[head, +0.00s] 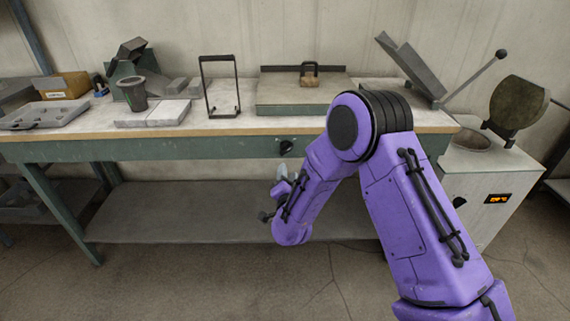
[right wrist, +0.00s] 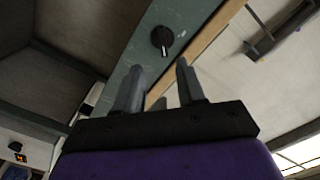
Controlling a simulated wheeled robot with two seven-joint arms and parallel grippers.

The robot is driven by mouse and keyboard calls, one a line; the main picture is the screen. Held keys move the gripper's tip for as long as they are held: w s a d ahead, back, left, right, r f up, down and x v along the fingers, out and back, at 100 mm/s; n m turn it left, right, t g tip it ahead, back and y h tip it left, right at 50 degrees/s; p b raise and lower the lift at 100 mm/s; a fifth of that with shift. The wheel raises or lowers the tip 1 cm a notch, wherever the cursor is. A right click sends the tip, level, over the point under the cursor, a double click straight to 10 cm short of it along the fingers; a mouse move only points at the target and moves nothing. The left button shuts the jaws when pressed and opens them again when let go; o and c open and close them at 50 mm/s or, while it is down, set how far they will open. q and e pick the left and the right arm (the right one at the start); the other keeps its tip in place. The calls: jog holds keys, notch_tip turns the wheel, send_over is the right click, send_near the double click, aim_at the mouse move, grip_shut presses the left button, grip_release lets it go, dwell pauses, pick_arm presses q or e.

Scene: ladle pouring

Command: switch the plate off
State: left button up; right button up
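The plate (head: 275,93) is a flat grey-green slab on the bench top, with a small handled brown block on it. A black round knob (head: 286,147) sits on the bench's green front rail below it. The knob (right wrist: 162,40) also shows in the right wrist view, with a pale pointer mark on its face. My right gripper (head: 282,174) is just below the knob in the head view, partly hidden by my purple arm. In the right wrist view its two fingers (right wrist: 160,66) are apart and empty, with the knob beyond their tips. My left gripper is out of view.
The bench top (head: 222,122) carries a black wire frame (head: 220,86), a dark cup (head: 133,95) and a grey tray (head: 42,116). At right stands a cabinet (head: 483,172) with a lit orange display and a raised round lid (head: 518,103). A lower shelf (head: 180,212) runs under the bench.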

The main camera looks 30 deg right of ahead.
aim_at(286, 151)
jog(key=x, duration=1)
jog(key=shift+w+d+r+p, duration=0.2)
jog(key=shift+r+p, duration=0.1)
jog(key=shift+r, duration=0.05)
grip_shut()
